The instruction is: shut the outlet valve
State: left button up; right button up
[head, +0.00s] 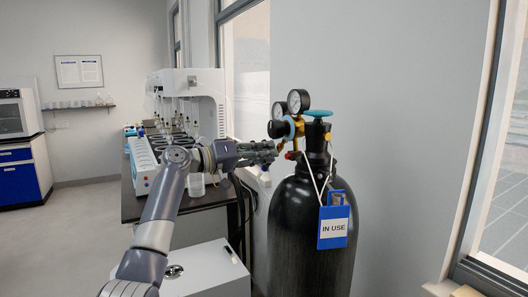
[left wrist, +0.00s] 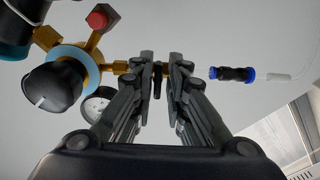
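The brass regulator (head: 299,128) sits on top of a black gas cylinder (head: 308,225). In the left wrist view, the regulator's brass outlet pipe (left wrist: 121,68) runs right toward my fingers. A small dark part, seemingly the outlet valve (left wrist: 157,82), shows between the fingers. My left gripper (head: 272,150) is just left of the regulator. In the left wrist view its fingers (left wrist: 161,70) stand slightly apart on both sides of the dark part, with a narrow gap visible. I cannot tell whether either finger touches it. My right gripper is not in view.
A large black knob (left wrist: 54,88), a red knob (left wrist: 97,19) and a gauge (left wrist: 95,106) crowd the fingers' left. A blue-black hose connector (left wrist: 232,74) lies to their right. A bench (head: 132,207) with a white distiller (head: 200,88) stands behind my arm.

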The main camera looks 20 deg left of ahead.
pick_arm(q)
jog(key=shift+o, duration=0.5)
jog(key=v, duration=1.2)
